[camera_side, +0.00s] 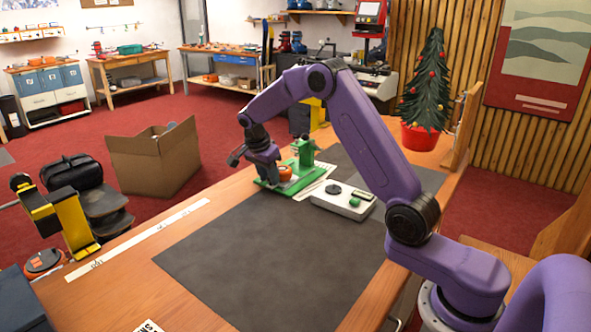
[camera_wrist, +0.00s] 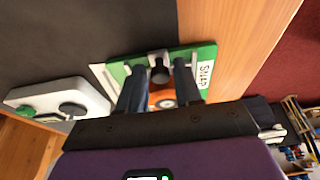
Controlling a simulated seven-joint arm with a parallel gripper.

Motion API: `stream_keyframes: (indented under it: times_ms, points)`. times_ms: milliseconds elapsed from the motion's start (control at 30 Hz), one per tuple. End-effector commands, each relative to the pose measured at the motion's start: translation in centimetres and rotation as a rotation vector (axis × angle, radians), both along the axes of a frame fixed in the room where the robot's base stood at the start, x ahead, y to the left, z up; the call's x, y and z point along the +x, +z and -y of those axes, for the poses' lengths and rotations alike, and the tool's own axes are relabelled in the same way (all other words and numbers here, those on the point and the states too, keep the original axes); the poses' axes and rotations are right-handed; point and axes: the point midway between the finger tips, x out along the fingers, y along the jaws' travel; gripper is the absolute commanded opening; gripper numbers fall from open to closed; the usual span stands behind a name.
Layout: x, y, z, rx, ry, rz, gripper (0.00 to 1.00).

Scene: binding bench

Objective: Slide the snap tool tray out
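The snap tool tray is a green plate (camera_side: 272,186) on the bench mat, with a green upright tool and a round orange part (camera_side: 285,172) on it. In the wrist view the green tray (camera_wrist: 207,57) bears a white SNAP label, and a dark knob (camera_wrist: 160,76) stands near its middle. My gripper (camera_side: 268,176) is over the tray's left part in the side view. In the wrist view my gripper (camera_wrist: 158,68) has its two fingers apart, one on each side of the knob and orange part. I cannot tell whether they touch anything; the fingers partly hide the tray.
A white device (camera_side: 343,200) with a dark dial sits right of the tray. The dark mat (camera_side: 270,265) is clear in front. A yellow-and-black tool (camera_side: 70,222) stands at the left bench edge. A potted tree (camera_side: 423,95) stands at the back.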

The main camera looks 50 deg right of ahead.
Motion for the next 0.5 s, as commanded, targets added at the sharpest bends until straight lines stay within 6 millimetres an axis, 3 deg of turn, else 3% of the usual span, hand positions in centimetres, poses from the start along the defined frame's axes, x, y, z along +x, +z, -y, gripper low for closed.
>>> stream_keyframes:
  times_ms: [167, 500]
  points:
    - [0.0, 0.3, 0.0, 0.000, 0.000, 0.000, 0.34]
    - [0.0, 3.1, 0.0, -0.001, -0.001, 0.001, 0.34]
